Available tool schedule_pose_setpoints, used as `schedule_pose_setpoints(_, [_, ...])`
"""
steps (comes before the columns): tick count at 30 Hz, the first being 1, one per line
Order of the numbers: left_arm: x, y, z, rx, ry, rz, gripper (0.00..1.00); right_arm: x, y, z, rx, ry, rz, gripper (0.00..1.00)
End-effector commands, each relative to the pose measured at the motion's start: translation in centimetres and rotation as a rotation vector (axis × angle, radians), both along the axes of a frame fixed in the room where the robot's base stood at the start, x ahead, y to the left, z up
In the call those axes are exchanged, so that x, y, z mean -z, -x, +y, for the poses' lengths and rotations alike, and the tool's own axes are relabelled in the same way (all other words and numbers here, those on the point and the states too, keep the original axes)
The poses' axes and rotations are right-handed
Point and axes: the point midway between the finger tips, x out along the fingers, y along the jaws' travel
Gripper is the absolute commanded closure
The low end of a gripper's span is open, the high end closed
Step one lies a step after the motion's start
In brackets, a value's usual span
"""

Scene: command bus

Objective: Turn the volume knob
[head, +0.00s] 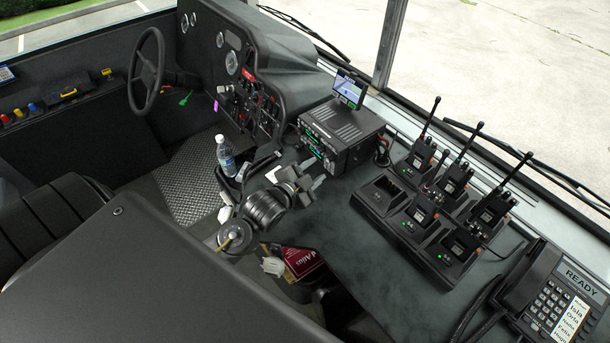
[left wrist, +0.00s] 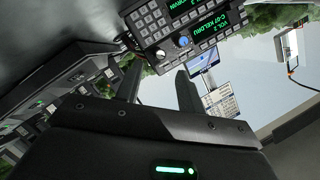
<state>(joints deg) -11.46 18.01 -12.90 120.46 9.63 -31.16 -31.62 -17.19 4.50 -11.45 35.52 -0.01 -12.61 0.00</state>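The radio unit (head: 341,133) is a dark box on the dash counter with green-lit displays on its front. In the left wrist view its panel (left wrist: 172,47) shows at the top, rotated, with a keypad, green text including "VOL 2", and a round blue-toned knob (left wrist: 183,41). My right gripper is not in view.
A small screen (head: 350,89) stands on the radio. A charger rack (head: 381,197) with several handheld radios is to the right, and a desk phone (head: 551,297) is farther right. A water bottle (head: 226,159) stands left of my gripper. Bare counter (head: 350,235) lies in front.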

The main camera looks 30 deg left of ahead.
Motion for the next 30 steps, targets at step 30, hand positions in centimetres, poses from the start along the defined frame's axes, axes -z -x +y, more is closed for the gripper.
schedule_pose_setpoints(30, [-1.1,4.6,0.3,0.001,0.0,0.001,0.62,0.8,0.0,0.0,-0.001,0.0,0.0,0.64])
